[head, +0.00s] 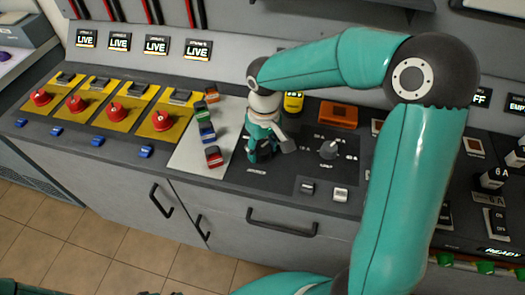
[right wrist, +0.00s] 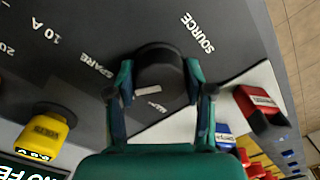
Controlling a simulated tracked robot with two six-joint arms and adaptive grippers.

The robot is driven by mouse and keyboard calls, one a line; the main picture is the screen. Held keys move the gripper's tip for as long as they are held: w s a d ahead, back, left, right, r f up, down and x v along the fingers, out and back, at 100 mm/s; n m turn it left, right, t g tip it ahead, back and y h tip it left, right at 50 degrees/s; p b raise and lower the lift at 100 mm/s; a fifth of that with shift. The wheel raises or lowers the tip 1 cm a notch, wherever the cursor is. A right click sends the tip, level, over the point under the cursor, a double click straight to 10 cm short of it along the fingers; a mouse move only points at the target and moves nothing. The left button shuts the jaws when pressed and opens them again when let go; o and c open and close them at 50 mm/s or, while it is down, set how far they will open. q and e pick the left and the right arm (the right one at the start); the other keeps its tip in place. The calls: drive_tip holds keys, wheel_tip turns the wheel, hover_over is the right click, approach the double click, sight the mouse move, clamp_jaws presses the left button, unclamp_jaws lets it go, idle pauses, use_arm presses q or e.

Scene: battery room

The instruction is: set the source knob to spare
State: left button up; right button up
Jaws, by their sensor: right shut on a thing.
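The source knob (right wrist: 160,66) is a dark round knob on the dark panel, seen in the right wrist view between my fingers. A short white bar shows at its lower edge, towards small lettering too blurred to read. The word SPARE is printed to its left and SOURCE to its upper right. My right gripper (right wrist: 158,80) is shut on the knob, one finger on each side. In the head view my right gripper (head: 264,150) is down on the panel and hides most of the knob.
A second knob, grey (head: 328,150), with ampere marks stands right of the gripper. A yellow block (head: 293,102) and an orange block (head: 338,115) are behind. Small red and blue pieces lie on a pale plate (head: 190,157) at left. Red buttons (head: 163,120) stand further left.

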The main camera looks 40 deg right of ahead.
sight(263, 147)
drive_tip(key=shift+w+m+b, duration=0.1)
drive_tip(key=shift+m+b, duration=0.5)
drive_tip(key=shift+m, duration=1)
drive_tip(key=shift+r, duration=0.1)
drive_tip(key=o, duration=1.2)
drive_tip(key=shift+c, duration=0.2)
wheel_tip(263, 147, up, 12)
drive_tip(key=shift+d, duration=0.15)
